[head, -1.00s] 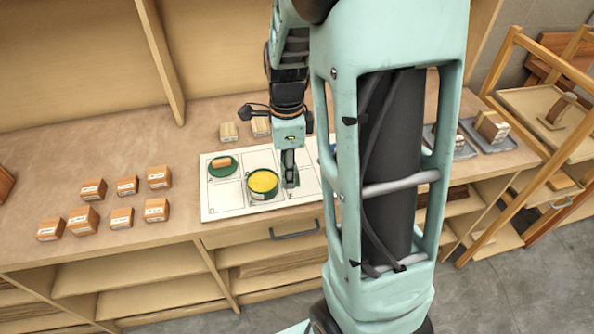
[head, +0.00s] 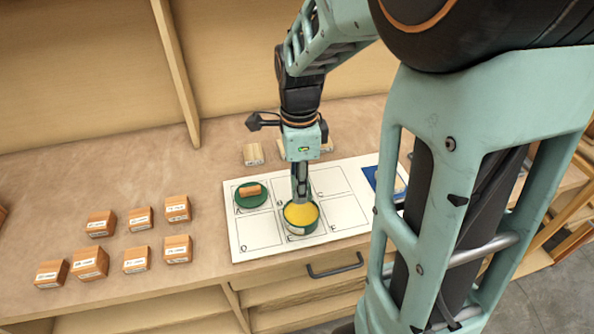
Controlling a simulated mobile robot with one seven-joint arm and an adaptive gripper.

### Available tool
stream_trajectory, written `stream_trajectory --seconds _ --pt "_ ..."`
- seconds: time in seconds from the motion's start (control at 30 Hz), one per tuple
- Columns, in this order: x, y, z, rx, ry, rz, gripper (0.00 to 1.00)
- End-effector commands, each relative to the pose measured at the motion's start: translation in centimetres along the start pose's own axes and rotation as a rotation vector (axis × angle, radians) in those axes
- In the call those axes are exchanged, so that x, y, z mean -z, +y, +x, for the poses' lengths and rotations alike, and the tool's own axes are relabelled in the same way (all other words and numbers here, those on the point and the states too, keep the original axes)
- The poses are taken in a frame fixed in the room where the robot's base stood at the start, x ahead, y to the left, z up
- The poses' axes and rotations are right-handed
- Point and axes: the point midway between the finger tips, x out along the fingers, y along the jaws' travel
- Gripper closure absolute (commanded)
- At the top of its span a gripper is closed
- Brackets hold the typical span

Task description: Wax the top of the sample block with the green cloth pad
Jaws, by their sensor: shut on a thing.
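My gripper (head: 300,194) points down over the round green tin of yellow wax (head: 301,215) on the white board. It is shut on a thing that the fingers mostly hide. A little green shows just behind the fingers, which fits the green cloth pad. Its lower end is at the far side of the wax; I cannot tell whether it touches. A small orange-brown wooden block (head: 250,190) lies on a round green disc (head: 243,201) at the board's far left. I cannot tell whether this is the sample block.
The white board (head: 245,250) has marked, lettered fields. Several labelled wooden blocks (head: 137,258) stand on the bench to the left. A paler block (head: 253,154) stands behind the board. A blue piece (head: 374,180) is at the board's right, partly hidden by my arm.

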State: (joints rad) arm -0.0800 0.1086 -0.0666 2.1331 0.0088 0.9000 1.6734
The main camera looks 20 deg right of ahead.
Motion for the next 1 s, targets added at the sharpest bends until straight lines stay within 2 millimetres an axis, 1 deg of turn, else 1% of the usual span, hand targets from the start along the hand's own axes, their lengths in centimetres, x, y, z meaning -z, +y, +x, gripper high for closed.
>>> stream_trajectory --seconds 0.17,0.27,0.6,0.7,0.83,1.0 --pt "-0.1 0.0 0.7 -0.001 0.001 -0.002 0.91" --pt "0.0 0.1 1.4 -0.001 0.001 -0.002 0.91" --pt "0.0 0.0 5.0 -0.001 0.0 -0.001 0.91" --pt "0.0 0.0 5.8 -0.001 0.0 -0.001 0.91" --pt "0.0 0.0 6.1 -0.001 0.0 -0.001 0.91" --pt "0.0 0.0 6.0 -0.001 0.0 -0.001 0.91"
